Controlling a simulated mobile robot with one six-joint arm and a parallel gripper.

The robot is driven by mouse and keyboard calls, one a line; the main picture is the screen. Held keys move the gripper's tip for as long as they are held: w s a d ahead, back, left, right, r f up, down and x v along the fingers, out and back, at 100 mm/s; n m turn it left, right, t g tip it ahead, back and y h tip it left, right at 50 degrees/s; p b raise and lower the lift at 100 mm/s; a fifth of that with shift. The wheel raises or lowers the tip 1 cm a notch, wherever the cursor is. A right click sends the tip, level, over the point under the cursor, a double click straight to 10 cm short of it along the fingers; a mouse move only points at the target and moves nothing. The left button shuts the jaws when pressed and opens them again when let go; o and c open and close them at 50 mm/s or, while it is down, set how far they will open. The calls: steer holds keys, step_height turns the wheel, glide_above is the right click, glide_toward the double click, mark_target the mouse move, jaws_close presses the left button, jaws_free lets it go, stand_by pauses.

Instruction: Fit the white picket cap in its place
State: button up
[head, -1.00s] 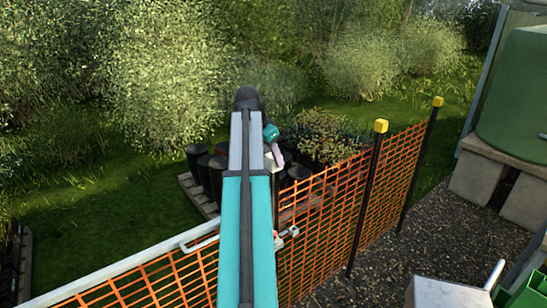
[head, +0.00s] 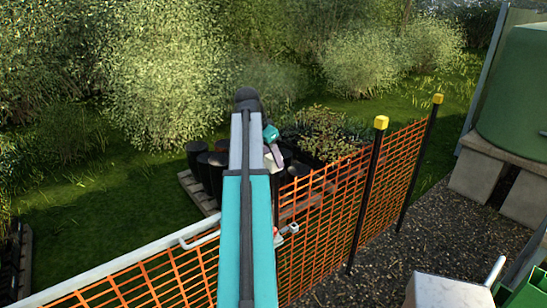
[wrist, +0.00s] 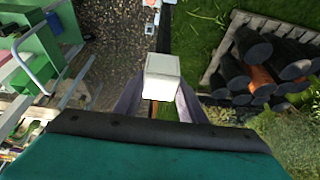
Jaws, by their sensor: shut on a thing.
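The white picket cap (wrist: 162,72) is between the two mauve fingers of my gripper (wrist: 160,98) in the wrist view, and the gripper is shut on it. A dark picket (head: 276,200) stands below the gripper, partly behind my arm. Whether the cap touches the picket top cannot be told. Two black pickets to the right carry yellow caps (head: 381,122), (head: 437,99).
Orange mesh fencing (head: 325,225) runs between the pickets. Black pots on a pallet (head: 195,186) stand behind the fence. A green tank (head: 515,90) on blocks is at right. Gravel lies in front.

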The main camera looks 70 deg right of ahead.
steer(key=shift+f+b, duration=0.35)
steer(key=shift+f, duration=0.6)
steer(key=o, duration=1.1)
steer(key=shift+r, duration=0.2)
steer(key=b+v, duration=0.4)
steer(key=v, duration=0.9)
steer(key=shift+a+r+b, duration=0.15)
steer(key=shift+r+b, duration=0.1)
steer(key=shift+b, duration=0.1)
steer(key=shift+s, duration=0.15)
